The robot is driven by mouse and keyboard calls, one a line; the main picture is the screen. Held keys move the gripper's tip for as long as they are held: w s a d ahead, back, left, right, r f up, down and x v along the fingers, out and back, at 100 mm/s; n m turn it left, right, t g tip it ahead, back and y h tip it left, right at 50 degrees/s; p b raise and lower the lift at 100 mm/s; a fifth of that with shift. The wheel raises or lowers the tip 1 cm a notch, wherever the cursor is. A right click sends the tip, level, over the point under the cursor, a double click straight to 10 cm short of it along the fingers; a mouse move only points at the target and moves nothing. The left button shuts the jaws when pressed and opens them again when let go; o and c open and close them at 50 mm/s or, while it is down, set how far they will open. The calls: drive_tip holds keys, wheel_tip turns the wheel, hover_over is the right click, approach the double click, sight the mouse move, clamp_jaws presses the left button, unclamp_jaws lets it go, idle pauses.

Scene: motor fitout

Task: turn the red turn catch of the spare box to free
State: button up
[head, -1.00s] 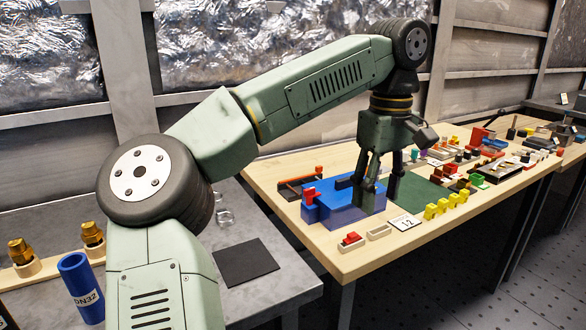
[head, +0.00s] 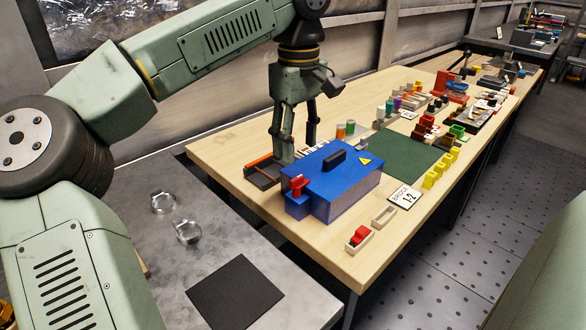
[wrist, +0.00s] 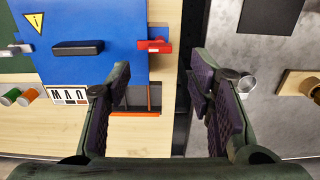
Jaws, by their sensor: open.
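The spare box is a blue box (head: 350,200) with a black handle and a yellow warning triangle on its lid, near the end of the wooden bench. Its red turn catch (head: 298,185) sits on a small blue block at the box's left end. In the wrist view the red catch (wrist: 155,46) lies at the edge of the blue lid (wrist: 95,20), with its bar pointing across the picture. My gripper (head: 298,148) is open and empty, beside the box on its wall side. In the wrist view my gripper's fingers (wrist: 162,85) stand apart, with the catch beyond the gap between them.
A dark tray with an orange edge (head: 262,172) lies beside the box, close to my fingers. A small tray with a red part (head: 360,237), an empty tray (head: 384,216) and a label card (head: 405,197) lie in front. A grey table (head: 150,240) adjoins on the left.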

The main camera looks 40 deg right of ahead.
sight(297, 178)
wheel_tip(297, 178, down, 8)
drive_tip(key=shift+r+p, duration=0.15)
drive_tip(key=shift+p, duration=0.2)
drive_tip(key=shift+c, duration=0.3)
clamp_jaws()
